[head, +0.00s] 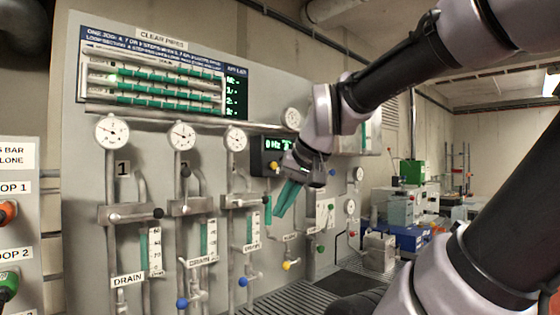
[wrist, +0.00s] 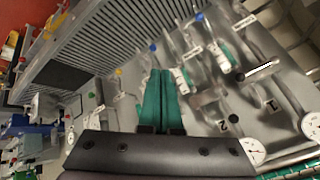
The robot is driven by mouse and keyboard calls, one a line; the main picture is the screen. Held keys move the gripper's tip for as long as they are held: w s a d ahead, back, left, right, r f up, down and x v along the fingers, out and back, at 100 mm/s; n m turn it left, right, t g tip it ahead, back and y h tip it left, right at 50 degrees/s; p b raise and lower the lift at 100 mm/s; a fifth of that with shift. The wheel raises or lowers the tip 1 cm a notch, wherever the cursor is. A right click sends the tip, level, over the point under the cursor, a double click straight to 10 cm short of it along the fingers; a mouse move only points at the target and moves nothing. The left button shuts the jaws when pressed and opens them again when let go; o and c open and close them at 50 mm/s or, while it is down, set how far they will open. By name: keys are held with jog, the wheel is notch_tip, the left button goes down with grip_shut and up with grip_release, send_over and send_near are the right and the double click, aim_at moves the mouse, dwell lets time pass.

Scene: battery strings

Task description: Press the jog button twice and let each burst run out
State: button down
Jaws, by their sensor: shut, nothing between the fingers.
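My gripper (head: 281,210) hangs in front of the grey wall panel in the head view, its teal fingers pointing down. In the wrist view the two fingers (wrist: 160,75) lie side by side, shut and empty. A dark display box (head: 271,150) reading "0 Hz" sits on the panel just above and left of my gripper, partly hidden by my arm. A small yellow spot (head: 275,167) shows on its lower front. I cannot tell which control is the jog button; no label for it is readable. The fingers appear apart from the box.
A "CLEAR PIPES" board (head: 165,75) with rows of green cells is at upper left. Round gauges (head: 182,136), pipes and coloured valve knobs (head: 243,281) project from the panel below. A floor grating (head: 290,298) runs along the panel. Blue and grey equipment (head: 405,225) stands at right.

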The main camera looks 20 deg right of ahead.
aim_at(274, 166)
jog(key=w+d+r+t+h, duration=0.1)
jog(key=w+d+r, duration=0.2)
jog(key=w+d, duration=0.3)
jog(key=w+d+r+n+t+h, duration=0.1)
jog(key=w+d, duration=0.6)
jog(key=w, duration=0.7)
jog(key=w+d+r+n+t+h, duration=0.1)
jog(key=w+d+r, duration=0.3)
jog(key=w, duration=0.6)
jog(key=d+h, duration=0.1)
jog(key=d, duration=0.1)
jog(key=shift+w+d+r, duration=0.3)
jog(key=shift+w+d, duration=0.05)
jog(key=shift+d, duration=0.05)
jog(key=w+a, duration=0.3)
jog(key=w, duration=0.5)
jog(key=shift+w, duration=0.15)
jog(key=shift+w, duration=0.1)
jog(key=shift+w+a, duration=0.15)
jog(key=shift+w, duration=0.15)
